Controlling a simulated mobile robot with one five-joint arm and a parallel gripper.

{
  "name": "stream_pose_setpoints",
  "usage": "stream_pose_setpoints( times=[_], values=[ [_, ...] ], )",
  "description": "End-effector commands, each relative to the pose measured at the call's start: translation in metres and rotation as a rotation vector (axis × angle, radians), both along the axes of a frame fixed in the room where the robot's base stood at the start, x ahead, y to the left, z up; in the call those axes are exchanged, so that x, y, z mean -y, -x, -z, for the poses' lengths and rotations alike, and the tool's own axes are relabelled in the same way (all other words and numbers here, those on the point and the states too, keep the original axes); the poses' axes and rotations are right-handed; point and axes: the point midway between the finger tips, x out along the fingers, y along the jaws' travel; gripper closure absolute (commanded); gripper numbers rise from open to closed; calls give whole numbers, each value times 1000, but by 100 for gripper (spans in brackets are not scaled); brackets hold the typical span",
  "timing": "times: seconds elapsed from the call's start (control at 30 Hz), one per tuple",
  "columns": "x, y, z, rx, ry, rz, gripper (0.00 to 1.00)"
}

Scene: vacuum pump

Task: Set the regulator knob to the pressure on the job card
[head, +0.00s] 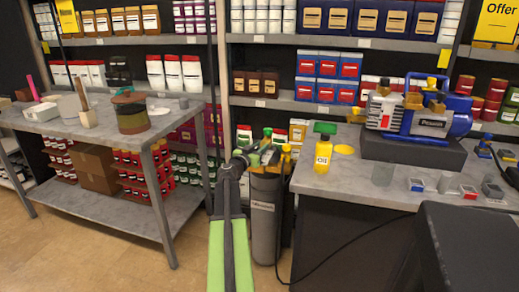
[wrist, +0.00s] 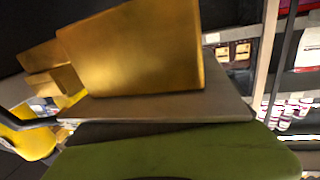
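A grey cylinder (head: 264,215) with a white label stands upright between the two tables in the head view. Brass and yellow fittings (head: 281,138), apparently the regulator, are on its top. My gripper (head: 262,156) is at these fittings, and overlaps them in the picture. Large brass blocks (wrist: 130,50) fill the upper left of the wrist view, very close to the camera. A grey slab and a green band lie below them. Whether the fingers are open, or touch the knob, is unclear. I cannot make out a knob scale or a job card.
A blue and white vacuum pump (head: 420,115) stands on a dark block on the right table (head: 345,185). A yellow bottle (head: 323,157) stands near that table's left edge. The left table (head: 105,130) holds several items. Stocked shelves stand behind. A black cable hangs at the right.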

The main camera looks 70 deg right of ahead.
Motion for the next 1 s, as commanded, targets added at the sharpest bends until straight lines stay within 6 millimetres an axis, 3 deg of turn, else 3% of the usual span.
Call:
stream_pose_setpoints(
  times=[0.03, 0.13, 0.2, 0.23, 0.57, 1.0],
  values=[
    [0, 1, 0, 0, 0, 1, 87],
    [0, 1, 0, 0, 0, 1, 100],
    [0, 1, 0, 0, 0, 2, 100],
    [-12, 1, 0, 0, 0, 0, 100],
    [2, 3, 0, 0, 0, 64, 100],
    [1, 12, 0, -1, 1, 417, 100]
  ],
)
